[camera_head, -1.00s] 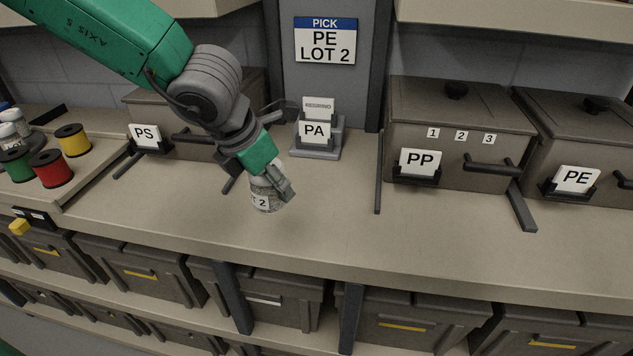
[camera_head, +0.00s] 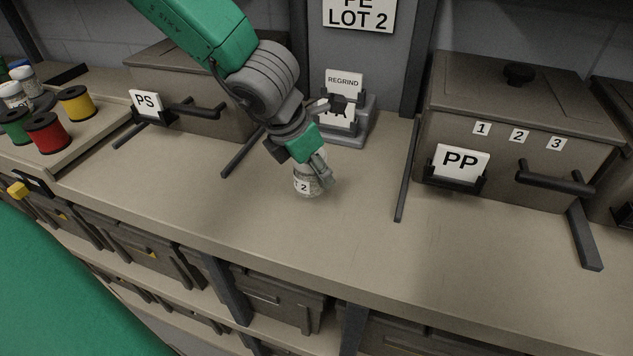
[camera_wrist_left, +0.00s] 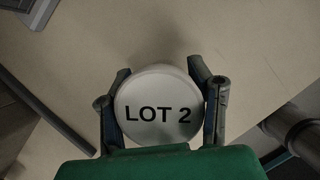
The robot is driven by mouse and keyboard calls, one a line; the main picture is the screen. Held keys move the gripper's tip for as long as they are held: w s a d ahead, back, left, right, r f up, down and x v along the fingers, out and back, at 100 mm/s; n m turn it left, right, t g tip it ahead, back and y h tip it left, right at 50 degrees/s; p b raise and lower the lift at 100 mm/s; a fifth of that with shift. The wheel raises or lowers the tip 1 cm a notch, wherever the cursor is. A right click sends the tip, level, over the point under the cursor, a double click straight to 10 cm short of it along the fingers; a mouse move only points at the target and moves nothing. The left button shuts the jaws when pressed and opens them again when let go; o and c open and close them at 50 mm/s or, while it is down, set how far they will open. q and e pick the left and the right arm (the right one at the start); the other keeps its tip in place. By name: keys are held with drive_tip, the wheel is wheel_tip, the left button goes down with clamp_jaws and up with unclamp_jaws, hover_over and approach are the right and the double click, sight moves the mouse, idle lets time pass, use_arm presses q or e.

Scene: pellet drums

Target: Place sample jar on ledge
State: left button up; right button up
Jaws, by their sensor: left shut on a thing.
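The sample jar (camera_head: 303,187) is a clear jar with a label ending in "2". In the left wrist view its white lid (camera_wrist_left: 155,110) reads "LOT 2". My left gripper (camera_head: 316,170) is shut on the jar, with a finger on either side of the lid in the wrist view (camera_wrist_left: 160,88). The jar is over the middle of the beige ledge (camera_head: 360,225), between the PS and PP bins. I cannot tell whether its base touches the surface. My right gripper is not in view.
The PS bin (camera_head: 185,88) stands behind left and the PP bin (camera_head: 520,105) on the right. A REGRIND card stand (camera_head: 352,125) is behind the jar. Coloured spools (camera_head: 48,132) sit at the left. Dark divider bars lie on the ledge, which is clear in front.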

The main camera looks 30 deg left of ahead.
sight(304, 175)
use_arm(q)
drive_tip(key=shift+s+a+f+b, duration=0.15)
drive_tip(key=shift+a+f, duration=0.25)
drive_tip(key=shift+f, duration=0.2)
drive_tip(key=shift+a+f+b, duration=0.15)
drive_tip(key=shift+a+f, duration=0.2)
drive_tip(key=shift+f, duration=0.2)
drive_tip(key=shift+a, duration=0.45)
drive_tip(key=o, duration=1.2)
drive_tip(key=shift+c, duration=0.2)
drive_tip(key=shift+o, duration=0.4)
drive_tip(key=shift+d+r, duration=0.1)
drive_tip(key=shift+d, duration=0.75)
drive_tip(key=shift+d+r, duration=0.1)
drive_tip(key=shift+r, duration=0.25)
drive_tip(key=p+v, duration=0.5)
drive_tip(key=v, duration=0.6)
drive_tip(key=shift+s+a, duration=0.2)
drive_tip(key=shift+a, duration=0.05)
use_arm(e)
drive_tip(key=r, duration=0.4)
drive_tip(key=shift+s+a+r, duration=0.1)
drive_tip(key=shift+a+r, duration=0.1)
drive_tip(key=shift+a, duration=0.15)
